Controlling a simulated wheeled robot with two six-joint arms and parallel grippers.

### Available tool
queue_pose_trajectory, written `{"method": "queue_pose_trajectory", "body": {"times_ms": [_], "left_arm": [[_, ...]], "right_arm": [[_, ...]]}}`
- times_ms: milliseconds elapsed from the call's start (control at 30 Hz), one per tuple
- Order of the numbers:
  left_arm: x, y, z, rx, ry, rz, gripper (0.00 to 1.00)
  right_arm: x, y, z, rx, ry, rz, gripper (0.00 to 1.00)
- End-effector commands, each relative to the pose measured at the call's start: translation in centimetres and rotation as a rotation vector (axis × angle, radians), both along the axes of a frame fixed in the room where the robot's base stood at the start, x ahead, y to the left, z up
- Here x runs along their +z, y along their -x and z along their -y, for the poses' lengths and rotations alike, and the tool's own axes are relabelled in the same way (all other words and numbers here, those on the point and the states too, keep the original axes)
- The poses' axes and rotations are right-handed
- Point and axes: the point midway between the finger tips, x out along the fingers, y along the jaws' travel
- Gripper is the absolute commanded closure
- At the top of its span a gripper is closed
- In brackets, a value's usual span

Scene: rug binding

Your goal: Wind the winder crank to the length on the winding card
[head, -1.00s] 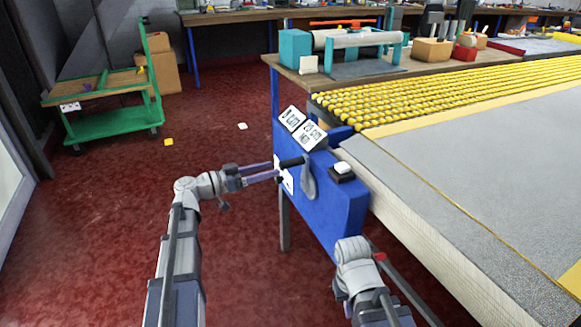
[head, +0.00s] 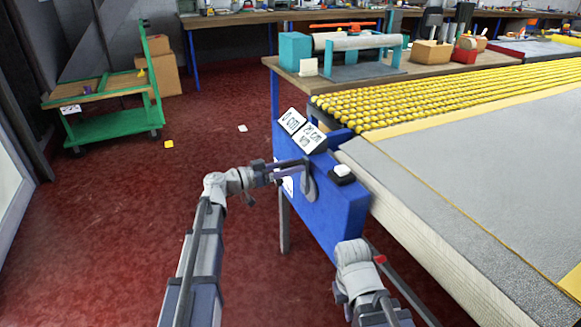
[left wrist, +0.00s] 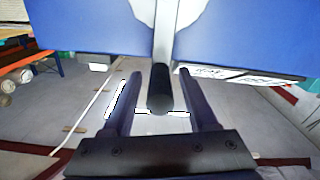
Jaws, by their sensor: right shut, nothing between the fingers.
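The winder is a blue box (head: 335,215) with a grey crank (head: 309,186) on its front left face. My left gripper (head: 290,170) is at the crank's handle. In the left wrist view the dark round handle (left wrist: 160,98) sits between the two open fingers, with a gap on each side. Two white cards stand on the box: one (head: 291,120) seems to read 0 cm. The other, the winding card (head: 313,137), shows a cm length with blurred first digits. My right gripper (head: 355,255) is low in front of the box; its fingers are hard to make out.
A black block with a white top (head: 342,172) sits on the box. A grey rug (head: 470,160) and yellow rollers (head: 400,105) lie to the right. A green cart (head: 115,125) stands far left. The red floor (head: 110,220) at left is mostly clear.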

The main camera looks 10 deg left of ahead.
Motion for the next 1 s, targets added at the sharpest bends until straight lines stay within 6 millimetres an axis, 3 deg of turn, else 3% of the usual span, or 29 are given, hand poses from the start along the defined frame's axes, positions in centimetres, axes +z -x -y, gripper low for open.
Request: {"method": "queue_pose_trajectory", "body": {"times_ms": [67,500,1000], "left_arm": [[0.0,0.0,-0.02,0.0,0.0,0.0,0.52],[0.0,0.02,-0.03,0.0,0.0,0.0,1.0],[0.0,0.02,-0.03,0.0,0.0,0.0,1.0]], "right_arm": [[0.0,0.0,0.0,0.0,0.0,0.0,1.0],[0.0,0.0,0.0,0.0,0.0,0.0,1.0],[0.0,0.0,0.0,0.0,0.0,0.0,1.0]]}}
